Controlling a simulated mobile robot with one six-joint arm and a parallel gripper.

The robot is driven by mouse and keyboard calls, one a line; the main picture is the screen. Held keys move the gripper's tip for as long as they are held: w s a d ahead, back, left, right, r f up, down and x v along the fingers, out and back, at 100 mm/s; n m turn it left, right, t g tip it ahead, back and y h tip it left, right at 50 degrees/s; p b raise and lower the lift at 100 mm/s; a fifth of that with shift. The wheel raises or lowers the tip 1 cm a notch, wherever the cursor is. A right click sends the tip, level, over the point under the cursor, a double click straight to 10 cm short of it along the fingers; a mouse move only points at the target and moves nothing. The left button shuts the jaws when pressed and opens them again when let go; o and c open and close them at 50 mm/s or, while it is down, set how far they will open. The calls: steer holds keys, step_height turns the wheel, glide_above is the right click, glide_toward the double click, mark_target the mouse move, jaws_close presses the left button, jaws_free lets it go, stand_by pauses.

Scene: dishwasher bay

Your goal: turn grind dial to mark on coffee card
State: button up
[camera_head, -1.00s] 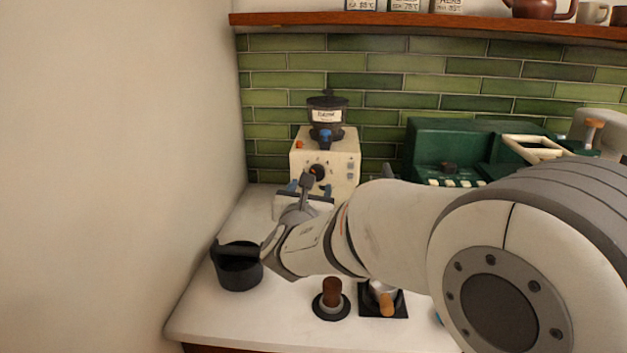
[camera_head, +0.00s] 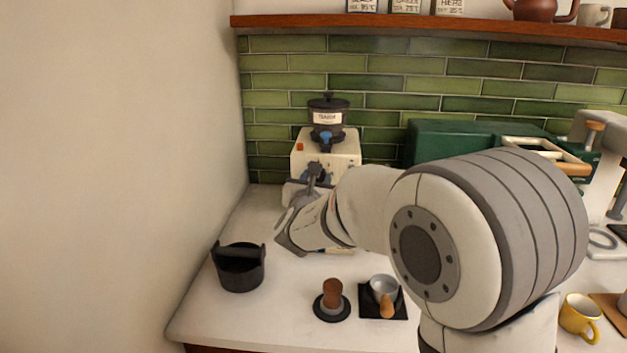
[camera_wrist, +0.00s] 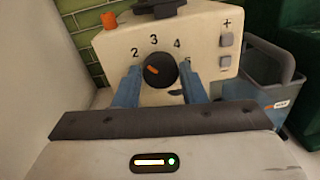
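The grinder (camera_head: 343,152) is a cream box with a dark hopper (camera_head: 327,117) at the back of the counter. In the wrist view its round black dial (camera_wrist: 160,70) has an orange pointer slanting to the upper left, toward the 2 side. The numbers 2, 3 and 4 are clear around it; a 5 is partly hidden. My gripper (camera_wrist: 160,85) has its two blue fingers on either side of the dial, very close to its edges. Whether they press on it I cannot tell. In the head view my gripper (camera_head: 316,177) covers the dial. I cannot make out a coffee card.
An orange button (camera_wrist: 110,20) and plus and minus buttons (camera_wrist: 226,40) flank the dial. A grey-blue bin (camera_wrist: 262,85) stands right of the grinder in the wrist view. A black knock bin (camera_head: 240,272), a tamper (camera_head: 332,297) and a portafilter (camera_head: 384,292) stand in front.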

steer(key=c, duration=0.5)
steer(key=shift+n+b, duration=0.35)
steer(key=shift+n, duration=0.15)
steer(key=o, duration=1)
steer(key=s+b, duration=0.1)
steer(key=s, duration=0.6)
steer(key=shift+s+a, duration=0.4)
steer(key=shift+a, duration=0.05)
